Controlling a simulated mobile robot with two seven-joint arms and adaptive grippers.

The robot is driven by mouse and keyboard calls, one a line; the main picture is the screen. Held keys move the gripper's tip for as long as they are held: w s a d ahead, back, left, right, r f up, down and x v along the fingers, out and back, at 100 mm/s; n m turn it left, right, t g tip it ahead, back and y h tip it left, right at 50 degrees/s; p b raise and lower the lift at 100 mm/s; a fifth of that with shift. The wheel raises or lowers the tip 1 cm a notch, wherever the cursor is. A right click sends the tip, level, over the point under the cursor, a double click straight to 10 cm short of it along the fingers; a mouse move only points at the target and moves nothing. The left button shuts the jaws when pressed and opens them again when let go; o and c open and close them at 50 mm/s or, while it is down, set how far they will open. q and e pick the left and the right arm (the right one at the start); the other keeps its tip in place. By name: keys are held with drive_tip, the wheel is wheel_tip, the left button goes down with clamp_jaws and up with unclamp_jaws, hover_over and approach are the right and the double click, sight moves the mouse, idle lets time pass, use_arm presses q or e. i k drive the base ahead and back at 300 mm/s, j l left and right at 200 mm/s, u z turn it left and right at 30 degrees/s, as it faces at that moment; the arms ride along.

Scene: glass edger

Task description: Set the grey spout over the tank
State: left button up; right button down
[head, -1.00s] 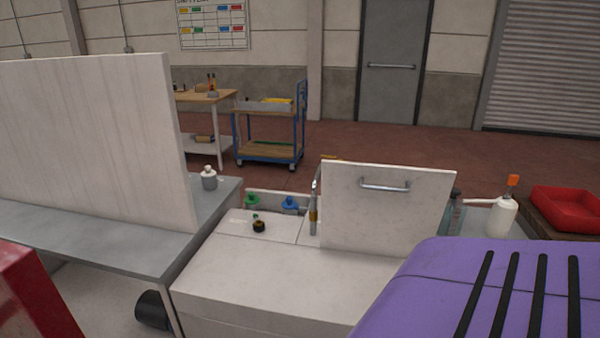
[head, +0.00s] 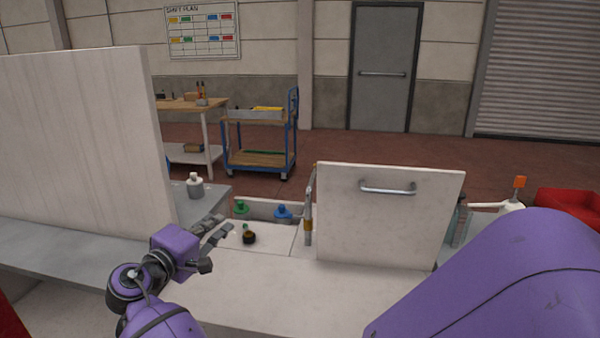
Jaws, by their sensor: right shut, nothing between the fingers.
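The grey spout (head: 309,205) is an upright pipe with a brass-coloured collar, just left of a raised white panel (head: 390,225) with a metal handle. Its outlet end is not clear behind the panel's edge. I cannot make out the tank; the panel hides what is behind it.
A green valve (head: 240,207) and a blue valve (head: 283,211) sit behind the cabinet top. A white bottle (head: 195,186) stands on the grey bench by a tall board (head: 85,140).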

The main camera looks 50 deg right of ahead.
sight(309, 193)
drive_tip(key=i+l, duration=0.1)
drive_tip(key=l, duration=0.55)
drive_tip(key=i+l, duration=0.1)
drive_tip(key=l, duration=0.5)
